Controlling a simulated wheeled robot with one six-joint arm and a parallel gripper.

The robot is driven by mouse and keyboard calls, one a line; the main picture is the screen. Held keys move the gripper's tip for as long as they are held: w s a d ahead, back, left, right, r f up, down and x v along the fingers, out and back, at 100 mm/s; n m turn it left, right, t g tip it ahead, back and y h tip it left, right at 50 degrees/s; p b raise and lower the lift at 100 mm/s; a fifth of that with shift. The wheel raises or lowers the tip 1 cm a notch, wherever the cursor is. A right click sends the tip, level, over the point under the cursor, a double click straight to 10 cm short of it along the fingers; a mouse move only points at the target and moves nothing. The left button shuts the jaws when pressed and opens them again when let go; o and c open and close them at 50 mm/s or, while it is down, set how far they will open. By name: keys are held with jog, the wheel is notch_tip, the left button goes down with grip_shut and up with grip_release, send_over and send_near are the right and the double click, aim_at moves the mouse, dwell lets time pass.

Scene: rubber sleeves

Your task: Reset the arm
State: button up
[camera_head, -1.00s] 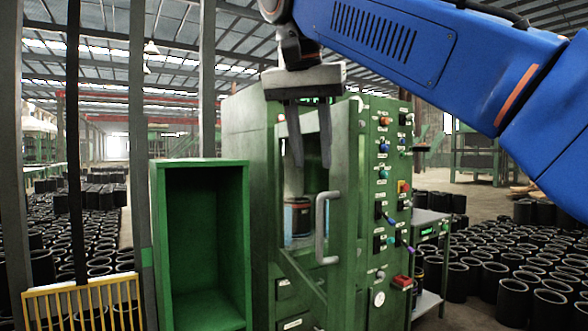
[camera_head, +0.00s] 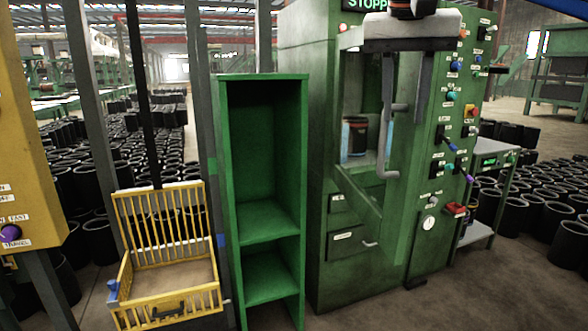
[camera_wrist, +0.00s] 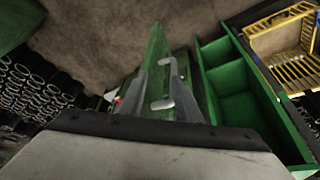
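My gripper (camera_head: 403,118) hangs fingers-down at the upper front of the green machine (camera_head: 303,130), in front of its windowed door. Its two grey fingers are apart and I see nothing held between them. In the wrist view the spread fingers of my gripper (camera_wrist: 160,82) have the grey door handle (camera_wrist: 168,84) visible between and beyond them. In the head view the handle (camera_head: 391,160) shows just below the fingers; I cannot tell whether they touch it. A dark sleeve with an orange band (camera_head: 356,138) stands inside the machine.
A green open shelf (camera_head: 268,238) stands left of the machine, with a yellow wire basket (camera_head: 170,308) beside it. A yellow control panel (camera_head: 25,150) is at far left. A side table (camera_head: 480,235) and many black sleeves are at right. The floor in front is bare.

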jog(key=s+d+f+n, duration=0.1)
jog(key=s+d+f, duration=0.2)
jog(key=f, duration=1)
jog(key=s+d+f+n+y, duration=0.1)
jog(key=s+d+f, duration=0.2)
jog(key=f, duration=1.1)
jog(key=s+d+f+n+y, duration=0.1)
jog(key=s+d+f+n, duration=0.1)
jog(key=s+f, duration=0.6)
notch_tip(320, 180, down, 6)
jog(key=shift+d+f+t, duration=0.15)
jog(key=shift+d+t, duration=0.25)
jog(key=shift+d, duration=0.45)
